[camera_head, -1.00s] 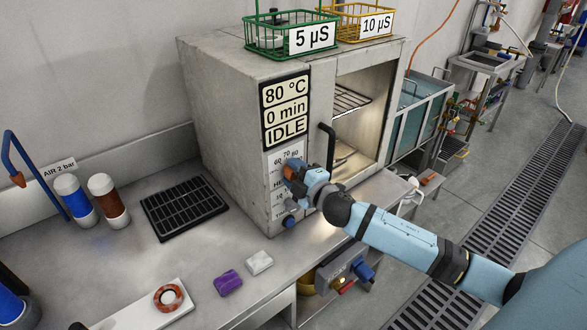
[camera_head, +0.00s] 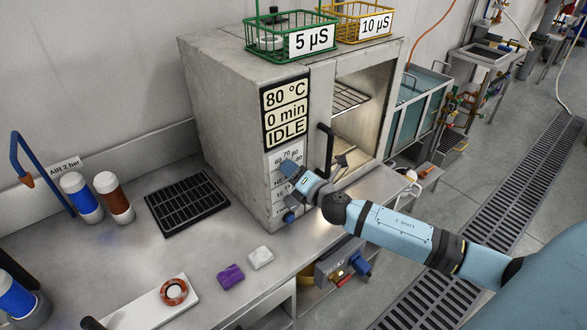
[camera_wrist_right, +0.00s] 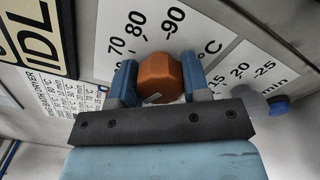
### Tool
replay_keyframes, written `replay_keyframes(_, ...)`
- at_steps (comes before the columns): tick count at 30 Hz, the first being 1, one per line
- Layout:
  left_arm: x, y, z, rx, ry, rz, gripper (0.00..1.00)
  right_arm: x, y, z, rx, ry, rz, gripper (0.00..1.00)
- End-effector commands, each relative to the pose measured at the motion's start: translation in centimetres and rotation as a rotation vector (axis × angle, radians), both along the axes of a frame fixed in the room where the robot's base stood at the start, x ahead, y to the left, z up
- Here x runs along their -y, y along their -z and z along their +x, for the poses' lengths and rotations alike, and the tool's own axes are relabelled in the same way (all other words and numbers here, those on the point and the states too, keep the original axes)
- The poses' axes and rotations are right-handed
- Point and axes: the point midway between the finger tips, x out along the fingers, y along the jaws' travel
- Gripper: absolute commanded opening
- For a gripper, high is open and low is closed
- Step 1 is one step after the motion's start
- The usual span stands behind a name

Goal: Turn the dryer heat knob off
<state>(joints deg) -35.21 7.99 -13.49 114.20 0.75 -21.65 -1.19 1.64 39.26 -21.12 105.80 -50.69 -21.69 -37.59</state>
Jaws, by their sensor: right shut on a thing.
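The dryer (camera_head: 220,125) is a grey metal cabinet on the bench. Its display (camera_head: 286,110) reads 80 °C, 0 min, IDLE. The heat knob (camera_wrist_right: 158,75) is orange-brown and faceted, in front of a dial marked 70, 80, 90 and °C in the right wrist view. My right gripper (camera_wrist_right: 159,82) has one finger on each side of this knob and is shut on it. In the head view the right gripper (camera_head: 291,170) is at the control panel and hides the knob. Which mark the knob points to cannot be told. My left gripper is out of view.
A blue knob (camera_head: 289,216) sits lower on the panel, close under my wrist. A black door handle (camera_head: 326,148) stands just right of the gripper. A black rack (camera_head: 187,206), a purple block (camera_head: 231,277) and a white block (camera_head: 260,258) lie on the bench.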

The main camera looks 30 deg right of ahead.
Motion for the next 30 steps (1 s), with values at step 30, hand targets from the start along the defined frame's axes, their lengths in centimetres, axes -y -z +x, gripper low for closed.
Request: replay_keyframes(30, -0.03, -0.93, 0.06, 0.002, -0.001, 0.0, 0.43, -0.01, 0.05, -0.01, 0.014, -0.001, -0.191, 0.59)
